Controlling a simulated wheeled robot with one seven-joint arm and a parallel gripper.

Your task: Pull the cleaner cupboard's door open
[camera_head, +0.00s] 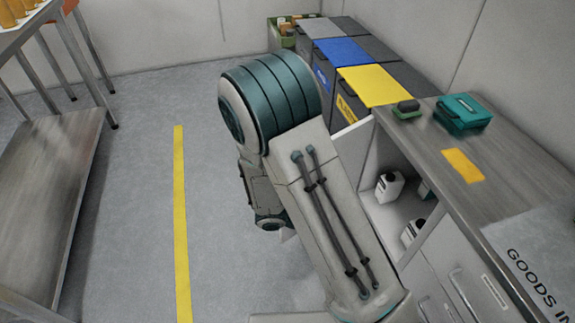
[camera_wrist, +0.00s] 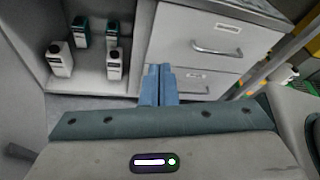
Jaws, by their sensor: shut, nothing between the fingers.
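The cleaner cupboard (camera_head: 401,206) stands open under the grey worktop, and its interior with bottles shows. Its door (camera_head: 352,143) appears as a pale panel swung outward at the far side of the opening, partly hidden by my arm. In the wrist view the cupboard interior (camera_wrist: 88,78) is at upper left, and a grey panel (camera_wrist: 18,100) at the left edge looks like the door. My gripper (camera_wrist: 159,72) is shut and empty, its blue fingers together in front of the strip between cupboard and drawers. In the head view my arm hides the gripper.
White bottles (camera_wrist: 60,60) and green-labelled ones (camera_wrist: 112,34) stand inside the cupboard. Drawers with bar handles (camera_wrist: 217,49) are right of it. Lidded bins (camera_head: 378,86) stand beyond the counter (camera_head: 510,175). A steel table (camera_head: 50,190) is at left; the floor between is clear.

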